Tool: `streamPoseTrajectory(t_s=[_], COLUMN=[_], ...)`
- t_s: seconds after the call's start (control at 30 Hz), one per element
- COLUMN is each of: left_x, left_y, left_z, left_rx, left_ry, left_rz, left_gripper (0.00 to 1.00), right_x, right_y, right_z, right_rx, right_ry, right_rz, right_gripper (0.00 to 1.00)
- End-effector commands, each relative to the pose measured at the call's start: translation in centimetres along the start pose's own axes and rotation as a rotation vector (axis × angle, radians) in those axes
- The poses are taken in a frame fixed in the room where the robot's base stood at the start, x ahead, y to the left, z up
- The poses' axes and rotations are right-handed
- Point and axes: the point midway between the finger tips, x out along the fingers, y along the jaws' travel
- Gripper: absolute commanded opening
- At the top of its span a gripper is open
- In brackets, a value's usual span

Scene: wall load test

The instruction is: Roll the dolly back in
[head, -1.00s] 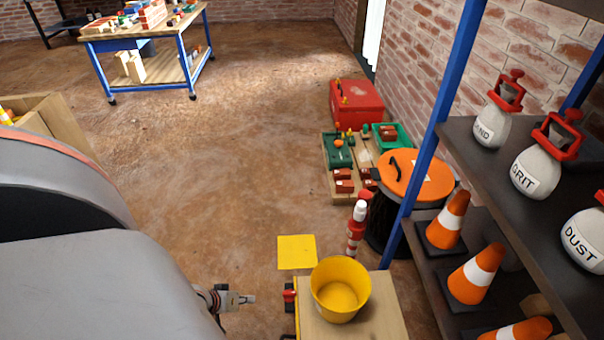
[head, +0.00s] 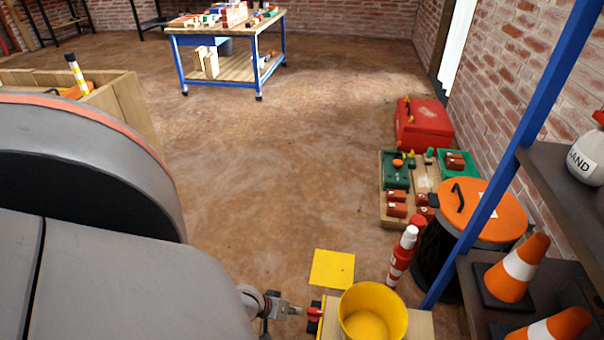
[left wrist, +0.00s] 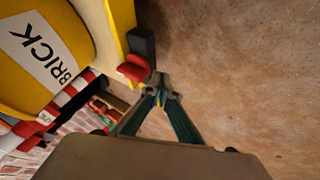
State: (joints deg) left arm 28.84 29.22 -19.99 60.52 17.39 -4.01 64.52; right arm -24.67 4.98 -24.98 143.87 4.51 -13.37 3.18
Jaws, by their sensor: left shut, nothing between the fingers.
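The dolly (head: 421,324) is a low wooden deck at the bottom of the head view, cut off by the frame. A yellow bucket (head: 372,314) stands on it; its BRICK label shows in the left wrist view (left wrist: 48,48). A red grip piece on a black mount (head: 314,313) sticks out from the dolly's left edge; it also shows in the left wrist view (left wrist: 135,68). My left gripper (head: 299,311) is shut and empty, its tips close beside this red piece. Whether they touch I cannot tell. The dolly's wheels are hidden. My right gripper is not in view.
A yellow square (head: 332,269) lies on the floor behind the dolly. A red-and-white post (head: 402,256), an orange-lidded bin (head: 487,211) and a blue-posted shelf (head: 510,175) with cones stand at the right. The middle floor is clear.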

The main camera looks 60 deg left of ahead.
Motion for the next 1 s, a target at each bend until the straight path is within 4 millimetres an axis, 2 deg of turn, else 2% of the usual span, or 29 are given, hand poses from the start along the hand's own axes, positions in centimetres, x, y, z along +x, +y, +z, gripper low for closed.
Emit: streamPoseTrajectory(t_s=[0.17,0.67,0.87,1.0], left_x=[0.5,0.7,1.8,3.1], left_y=[1.0,1.6,3.9,6.5], left_z=[0.0,0.0,-0.2,-0.3], left_rx=[0.000,-0.001,-0.004,-0.004], left_ry=[0.000,0.001,0.003,0.004], left_rz=[0.000,0.001,0.005,0.008], left_gripper=[0.00,0.00,0.00,0.00], right_x=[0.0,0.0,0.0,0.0], right_y=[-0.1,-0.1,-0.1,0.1], right_z=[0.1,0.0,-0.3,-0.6], right_rx=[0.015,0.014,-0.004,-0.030], right_ry=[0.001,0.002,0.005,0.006], right_rz=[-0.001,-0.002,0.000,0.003], right_gripper=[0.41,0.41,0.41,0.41])
